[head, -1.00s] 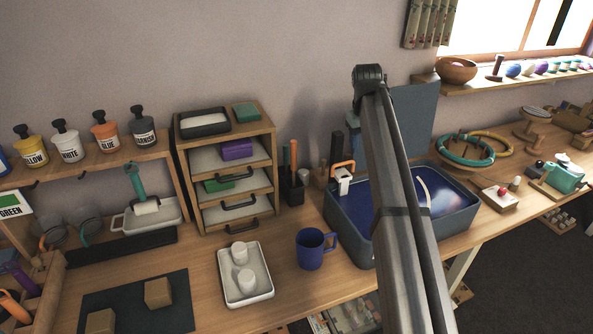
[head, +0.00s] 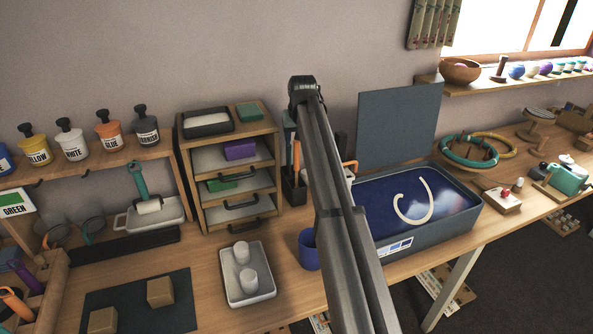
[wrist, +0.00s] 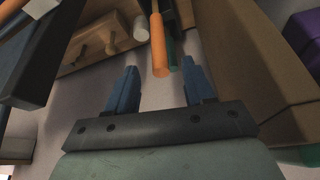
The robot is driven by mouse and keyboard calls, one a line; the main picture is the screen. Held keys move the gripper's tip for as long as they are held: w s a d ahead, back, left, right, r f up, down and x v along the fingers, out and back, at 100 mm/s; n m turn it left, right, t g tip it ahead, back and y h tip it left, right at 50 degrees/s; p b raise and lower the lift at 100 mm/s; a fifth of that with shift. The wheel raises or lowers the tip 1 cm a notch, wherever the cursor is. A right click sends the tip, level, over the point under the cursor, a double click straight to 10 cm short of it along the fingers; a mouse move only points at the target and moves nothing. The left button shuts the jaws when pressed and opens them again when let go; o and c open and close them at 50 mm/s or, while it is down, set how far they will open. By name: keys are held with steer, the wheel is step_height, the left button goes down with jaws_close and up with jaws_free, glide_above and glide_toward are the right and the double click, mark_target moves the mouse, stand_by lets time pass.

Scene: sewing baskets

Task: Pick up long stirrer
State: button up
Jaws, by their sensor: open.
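A dark upright holder (head: 294,190) with tall sticks stands right of the drawer cabinet in the head view. An orange-handled stick (head: 296,156) rises from it, partly behind my arm. In the wrist view the orange stick (wrist: 158,45) and a dark green one (wrist: 174,52) beside it reach down toward my gripper (wrist: 159,64). I cannot tell for sure which is the long stirrer. My two blue fingers are apart, with the orange stick's end appearing between or just beyond their tips. Nothing is visibly gripped. In the head view my arm hides most of the gripper.
The wooden drawer cabinet (head: 188,190) is close on the holder's left; its side fills the wrist view's right (wrist: 235,85). A blue mug (head: 308,252) is partly behind my arm. A blue basin (head: 455,228) stands right. A white tray (head: 232,285) holds white cylinders.

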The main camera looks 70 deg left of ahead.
mark_target(296, 150)
steer(key=shift+x, duration=3.7)
steer(key=shift+c, duration=0.2)
jaws_close()
